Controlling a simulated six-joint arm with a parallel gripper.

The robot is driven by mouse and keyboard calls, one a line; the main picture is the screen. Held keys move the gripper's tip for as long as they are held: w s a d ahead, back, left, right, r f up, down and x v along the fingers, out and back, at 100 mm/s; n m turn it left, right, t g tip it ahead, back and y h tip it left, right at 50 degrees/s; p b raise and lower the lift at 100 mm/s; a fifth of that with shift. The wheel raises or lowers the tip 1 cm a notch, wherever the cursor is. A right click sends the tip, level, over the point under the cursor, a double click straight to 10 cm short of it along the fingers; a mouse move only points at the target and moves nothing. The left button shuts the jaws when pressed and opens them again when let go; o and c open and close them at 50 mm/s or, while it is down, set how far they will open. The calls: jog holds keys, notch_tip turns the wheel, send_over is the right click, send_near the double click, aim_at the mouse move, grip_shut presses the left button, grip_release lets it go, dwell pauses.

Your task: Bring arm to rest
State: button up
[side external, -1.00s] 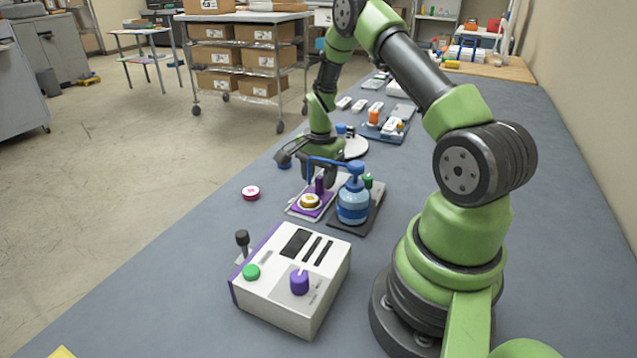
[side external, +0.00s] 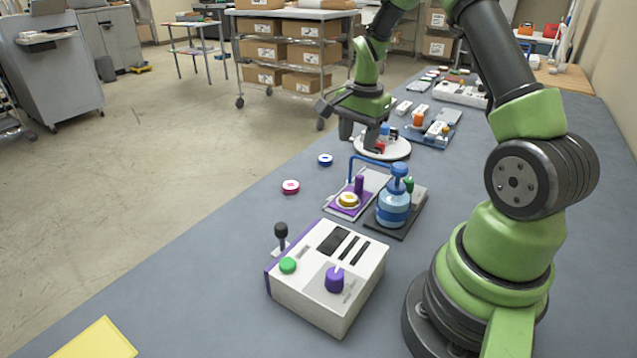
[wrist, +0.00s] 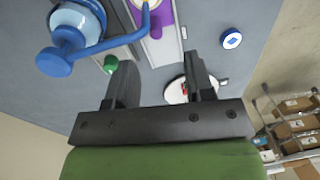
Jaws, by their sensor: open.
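My gripper (side external: 359,136) is open, with nothing between its fingers. In the side view it is above the bench, over the near left part of a round white plate (side external: 398,150). It also shows in the wrist view (wrist: 161,80), fingers apart. The plate (wrist: 175,92) is partly hidden by a finger there.
A white box (side external: 325,285) with a green button, purple knob and black lever stands in front. A red-rimmed disc (side external: 290,187) and a blue disc (side external: 325,160) lie on the bench. Farther back are trays with small parts (side external: 437,130). The left front bench is mostly clear.

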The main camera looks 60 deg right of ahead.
jog(key=a+r+n+t, duration=0.2)
jog(key=a+r+n, duration=0.2)
jog(key=a+r, duration=0.5)
jog(key=s+a+r+n+t+y, duration=0.1)
jog(key=s+a+r+n+t, duration=0.1)
jog(key=s+a+r+n, duration=0.2)
jog(key=s+a+r+n+t+y, duration=0.1)
jog(key=s+a+r+n, duration=0.3)
jog(key=s+a, duration=0.5)
jog(key=s+n+t, duration=0.1)
jog(key=n, duration=0.1)
jog(key=shift+s+r+n, duration=0.25)
jog(key=shift+r+n, duration=0.1)
jog(key=shift+n, duration=0.05)
dwell(0.9)
